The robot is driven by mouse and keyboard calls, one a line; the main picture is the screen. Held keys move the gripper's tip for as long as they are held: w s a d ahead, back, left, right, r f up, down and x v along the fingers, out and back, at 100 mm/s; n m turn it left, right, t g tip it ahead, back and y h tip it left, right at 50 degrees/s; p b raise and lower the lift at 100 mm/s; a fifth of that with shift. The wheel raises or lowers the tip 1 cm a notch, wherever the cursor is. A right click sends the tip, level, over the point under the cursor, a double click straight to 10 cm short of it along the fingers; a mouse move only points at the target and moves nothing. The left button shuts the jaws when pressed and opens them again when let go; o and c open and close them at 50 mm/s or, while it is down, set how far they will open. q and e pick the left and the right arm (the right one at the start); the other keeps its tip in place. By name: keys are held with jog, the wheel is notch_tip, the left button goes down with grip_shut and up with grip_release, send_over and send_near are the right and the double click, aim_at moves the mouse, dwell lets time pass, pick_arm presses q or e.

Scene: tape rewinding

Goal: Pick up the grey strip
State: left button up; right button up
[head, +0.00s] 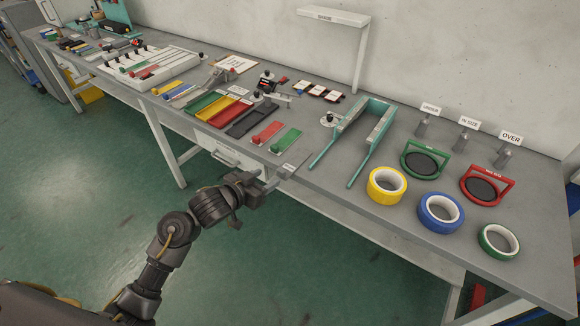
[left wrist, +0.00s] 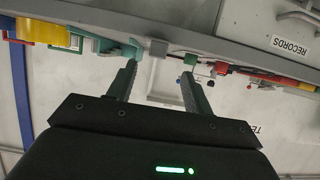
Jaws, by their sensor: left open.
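What looks like the grey strip (head: 288,168) lies at the front edge of the workbench in the head view, right of the green strip (head: 286,141) and red strip (head: 267,133). It blends with the grey top, and its near end is close to my gripper. My left gripper (head: 268,183) is just off the front edge, open and empty. In the left wrist view, its fingers (left wrist: 160,72) point at the bench edge, with a small grey block (left wrist: 158,48), probably the strip's end, between and beyond the tips. My right gripper is not in view.
A teal U-shaped frame (head: 322,151) stands right of the strip on the bench. Yellow (head: 375,195), blue (head: 427,218) and green (head: 486,246) tape rolls lie farther right. A dark tray (head: 252,120) is at the left. Open floor lies before the bench.

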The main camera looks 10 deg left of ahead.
aim_at(280, 171)
pick_arm(q)
jog(key=x, duration=0.3)
jog(key=shift+w+d+f, duration=0.15)
jog(key=shift+w, duration=0.05)
jog(key=shift+w+d, duration=0.15)
jog(key=shift+w, duration=0.15)
jog(key=x, duration=0.4)
jog(key=shift+w+d+f+p, duration=0.1)
jog(key=shift+w+d+p, duration=0.1)
jog(key=shift+p, duration=0.15)
jog(key=c, duration=0.8)
